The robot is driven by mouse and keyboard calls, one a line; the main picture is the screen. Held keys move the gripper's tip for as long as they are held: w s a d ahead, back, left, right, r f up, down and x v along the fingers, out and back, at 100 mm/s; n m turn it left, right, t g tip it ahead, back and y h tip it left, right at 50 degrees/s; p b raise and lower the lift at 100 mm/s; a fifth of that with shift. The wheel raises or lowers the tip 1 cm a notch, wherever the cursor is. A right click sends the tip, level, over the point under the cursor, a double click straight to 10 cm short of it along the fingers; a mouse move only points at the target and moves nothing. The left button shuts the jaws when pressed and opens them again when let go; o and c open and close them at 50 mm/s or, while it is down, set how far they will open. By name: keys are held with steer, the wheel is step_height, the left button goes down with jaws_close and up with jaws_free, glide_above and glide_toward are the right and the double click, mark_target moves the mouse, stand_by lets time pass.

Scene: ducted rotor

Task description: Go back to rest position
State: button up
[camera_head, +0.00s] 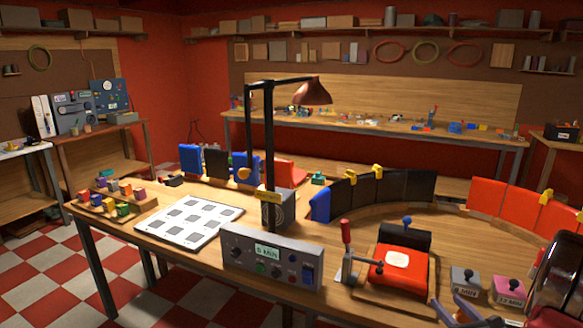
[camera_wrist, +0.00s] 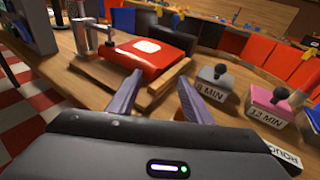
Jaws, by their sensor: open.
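My gripper (camera_wrist: 155,100) is open and empty in the wrist view, its two dark purple fingers spread apart above the front of the workbench. It also shows at the lower right edge of the head view (camera_head: 462,308), partly cut off. Ahead of the fingers is a red block with a white label (camera_wrist: 150,55) on a wooden base, with a metal clamp beside it. The same red block (camera_head: 398,265) stands under the red-handled clamp (camera_head: 346,250) in the head view. The gripper appears apart from these things.
A grey "8 MIN" block (camera_head: 465,281) and a pink "12 MIN" block (camera_head: 508,290) stand close to my gripper. A control box reading "5 MIN" (camera_head: 270,262), a lamp (camera_head: 312,92), a white grid board (camera_head: 190,221) and curved red panels (camera_head: 505,203) occupy the bench.

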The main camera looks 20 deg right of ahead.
steer(key=s+a+r+n+g+y, duration=0.1)
steer(key=a+n+g+y, duration=0.35)
steer(key=a+n, duration=0.8)
steer(key=s+a+r+n+g+y, duration=0.1)
steer(key=a+n+g+y, duration=0.45)
steer(key=a, duration=1.15)
steer(key=s+a+r+n+h, duration=0.3)
steer(key=a+r+n, duration=0.3)
steer(key=a+n, duration=0.3)
steer(key=s+a+r+n+h, duration=0.2)
steer(key=s+a+r+n, duration=0.3)
steer(key=n, duration=0.6)
steer(key=a+r, duration=0.2)
steer(key=a, duration=0.1)
steer(key=shift+s+a+r+n+h, duration=0.25)
steer(key=shift+s+a+n+h, duration=0.05)
steer(key=shift+a+n+h, duration=0.1)
steer(key=shift+d, duration=0.1)
steer(key=shift+c, duration=0.5)
